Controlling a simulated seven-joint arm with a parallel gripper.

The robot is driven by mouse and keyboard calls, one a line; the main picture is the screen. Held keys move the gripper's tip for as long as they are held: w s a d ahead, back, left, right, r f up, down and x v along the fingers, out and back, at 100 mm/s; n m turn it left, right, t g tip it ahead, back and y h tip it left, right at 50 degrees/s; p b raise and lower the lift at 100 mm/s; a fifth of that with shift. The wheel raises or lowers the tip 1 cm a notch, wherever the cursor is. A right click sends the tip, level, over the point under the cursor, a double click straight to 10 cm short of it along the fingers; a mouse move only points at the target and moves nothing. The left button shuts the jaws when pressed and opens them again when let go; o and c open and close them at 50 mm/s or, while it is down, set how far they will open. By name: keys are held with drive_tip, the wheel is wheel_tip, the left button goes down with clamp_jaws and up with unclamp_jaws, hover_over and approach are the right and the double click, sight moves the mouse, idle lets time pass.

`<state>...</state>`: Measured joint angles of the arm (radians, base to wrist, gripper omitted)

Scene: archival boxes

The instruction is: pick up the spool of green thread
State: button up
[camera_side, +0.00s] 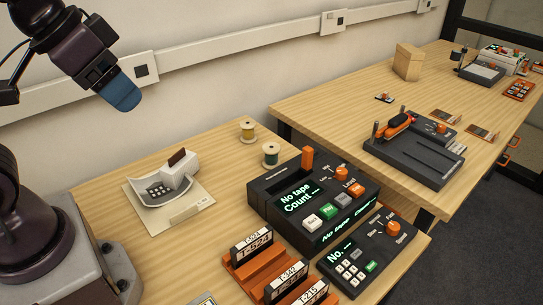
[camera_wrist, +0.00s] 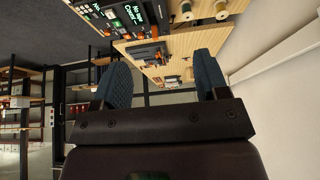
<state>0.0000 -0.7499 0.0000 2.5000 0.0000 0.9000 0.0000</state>
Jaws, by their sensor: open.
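The spool of green thread (camera_side: 270,155) stands upright on the near wooden table, behind the left end of a black console. A second spool, with yellowish thread (camera_side: 247,131), stands just behind it, a small gap apart. Both show at the top edge of the wrist view, the green spool (camera_wrist: 186,11) left of the yellowish one (camera_wrist: 221,10). My gripper (camera_side: 123,98), with blue fingers, is raised high at the upper left, well away from both spools. In the wrist view my gripper (camera_wrist: 162,62) has its fingers apart with nothing between them.
The black console (camera_side: 312,196) with an orange lever stands close to the green spool. A white device on a tray (camera_side: 175,180) sits left of the spools. Orange label holders (camera_side: 270,270) and a smaller keypad box (camera_side: 365,250) are in front. A wall rail runs behind.

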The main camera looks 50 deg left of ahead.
sight(267, 158)
drive_tip(key=w+a+f+n+t, duration=0.1)
drive_tip(key=w+f+n, duration=0.65)
drive_tip(key=w, duration=0.25)
drive_tip(key=w+f+n+t, duration=0.2)
drive_tip(key=w+f+n, duration=0.4)
drive_tip(key=w+n, duration=0.3)
drive_tip(key=w+a+f+n+t, duration=0.1)
drive_tip(key=w+a+f+n, duration=0.1)
drive_tip(key=f+n, duration=0.4)
drive_tip(key=w+a+f+n+t+y, duration=0.1)
drive_tip(key=w+f+n+t, duration=0.1)
drive_tip(key=f+n, duration=0.4)
drive_tip(key=w+a+f+n+t+y, duration=0.1)
drive_tip(key=w+a+f+n, duration=0.1)
drive_tip(key=f+n, duration=0.4)
drive_tip(key=shift+w+a+n+t, duration=0.2)
drive_tip(key=shift+w+n, duration=0.25)
drive_tip(key=shift+n, duration=0.25)
drive_tip(key=shift+w+a+n+t, duration=0.1)
drive_tip(key=shift+w+n+t, duration=0.1)
drive_tip(key=shift+w+n, duration=0.35)
drive_tip(key=shift+x, duration=3.25)
drive_tip(key=shift+a, duration=0.1)
